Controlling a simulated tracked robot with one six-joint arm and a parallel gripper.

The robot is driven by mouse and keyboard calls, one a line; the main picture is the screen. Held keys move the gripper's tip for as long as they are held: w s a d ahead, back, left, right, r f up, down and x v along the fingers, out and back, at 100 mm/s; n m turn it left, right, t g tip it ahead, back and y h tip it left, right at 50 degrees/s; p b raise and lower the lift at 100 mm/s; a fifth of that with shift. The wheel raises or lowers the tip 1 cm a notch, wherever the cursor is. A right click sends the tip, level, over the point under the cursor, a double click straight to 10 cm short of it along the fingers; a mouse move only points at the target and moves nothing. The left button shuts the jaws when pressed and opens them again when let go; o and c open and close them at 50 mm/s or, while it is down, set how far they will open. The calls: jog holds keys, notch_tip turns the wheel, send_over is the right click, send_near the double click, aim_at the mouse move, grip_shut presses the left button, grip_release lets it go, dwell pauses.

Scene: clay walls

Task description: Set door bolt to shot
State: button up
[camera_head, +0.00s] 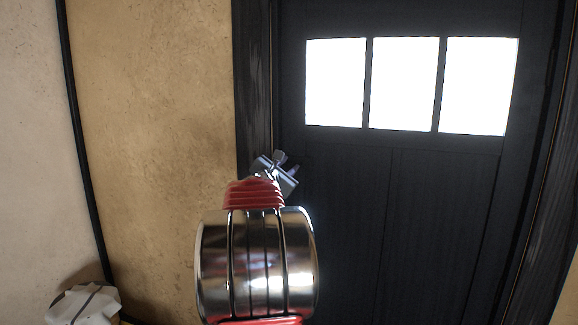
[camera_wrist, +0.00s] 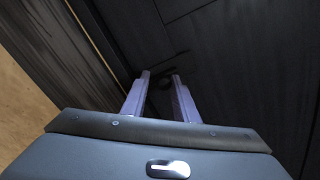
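The dark door (camera_head: 390,200) has three bright panes near its top and stands in a dark frame. My gripper (camera_head: 284,165) is at the door's left edge, by the frame post, and hides what is behind it in the head view. In the wrist view my gripper (camera_wrist: 160,76) has its two purple-grey fingers apart, pointing at the dark door surface (camera_wrist: 235,60). A small dark rounded shape, perhaps the bolt's knob (camera_wrist: 166,84), shows between the fingertips. It is too dark to tell whether the fingers touch it or how the bolt is set.
A dark post (camera_head: 254,80) borders the door on the left, with a tan clay wall (camera_head: 155,120) beyond it. A white object with a dark band (camera_head: 85,305) is low at the left. The space before the door's right side looks clear.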

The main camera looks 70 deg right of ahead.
jog(key=shift+a, duration=0.15)
jog(key=s+a, duration=0.1)
jog(key=a, duration=1.2)
jog(key=shift+a, duration=0.25)
dwell(0.6)
